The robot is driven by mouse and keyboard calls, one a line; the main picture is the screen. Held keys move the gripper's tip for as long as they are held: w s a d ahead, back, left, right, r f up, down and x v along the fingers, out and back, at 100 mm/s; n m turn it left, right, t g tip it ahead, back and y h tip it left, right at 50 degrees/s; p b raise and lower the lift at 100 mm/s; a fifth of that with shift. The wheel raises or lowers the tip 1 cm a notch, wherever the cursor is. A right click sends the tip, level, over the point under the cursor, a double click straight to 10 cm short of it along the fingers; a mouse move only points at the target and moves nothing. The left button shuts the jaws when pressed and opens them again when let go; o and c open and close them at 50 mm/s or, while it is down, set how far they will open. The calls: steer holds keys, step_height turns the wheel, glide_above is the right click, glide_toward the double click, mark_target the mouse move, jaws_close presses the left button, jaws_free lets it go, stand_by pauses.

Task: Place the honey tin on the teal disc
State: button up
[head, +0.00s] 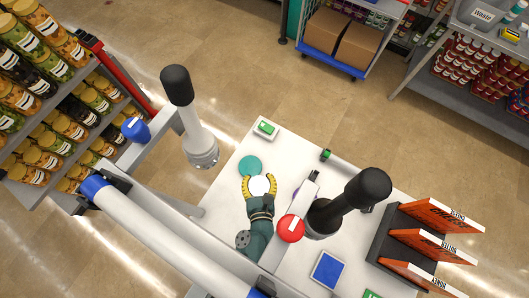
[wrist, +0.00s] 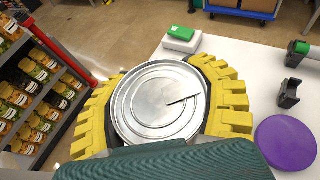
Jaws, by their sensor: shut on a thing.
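The honey tin (wrist: 160,102) shows as a round tin with a bare silver lid in the wrist view; its side and label are hidden. My gripper (wrist: 158,100) is shut on it, with yellow ribbed fingers curved around its left and right sides. In the head view the tin (head: 260,186) sits between the fingers of my gripper (head: 259,184), over the white table. The teal disc (head: 250,165) lies flat on the table, just beyond and slightly left of the tin. The disc cannot be seen in the wrist view. Any gap under the tin cannot be judged.
A purple disc (wrist: 285,142) lies right of my gripper. A white block with a green top (head: 266,128) stands near the far table corner. A small green-and-black fixture (head: 326,155) is at the far edge.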

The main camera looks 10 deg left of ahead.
steer(key=w+a+f+n+g+y+b, duration=0.2)
steer(key=w+a+n+y+b, duration=0.15)
steer(key=w+a+b, duration=0.25)
steer(key=r+n+y+b, duration=0.1)
steer(key=b, duration=0.3)
glide_above(248, 161)
step_height(248, 161, down, 10)
steer(key=shift+w+a+r+b, duration=0.1)
steer(key=shift+r+b, duration=0.15)
steer(key=shift+b, duration=0.8)
steer(key=shift+f, duration=0.1)
steer(key=o, duration=1.4)
steer(key=shift+f+g, duration=0.15)
steer(key=shift+g, duration=0.15)
steer(key=shift+o, duration=0.2)
steer(key=shift+r, duration=0.2)
steer(key=p+v, duration=0.1)
steer(key=v, duration=1.1)
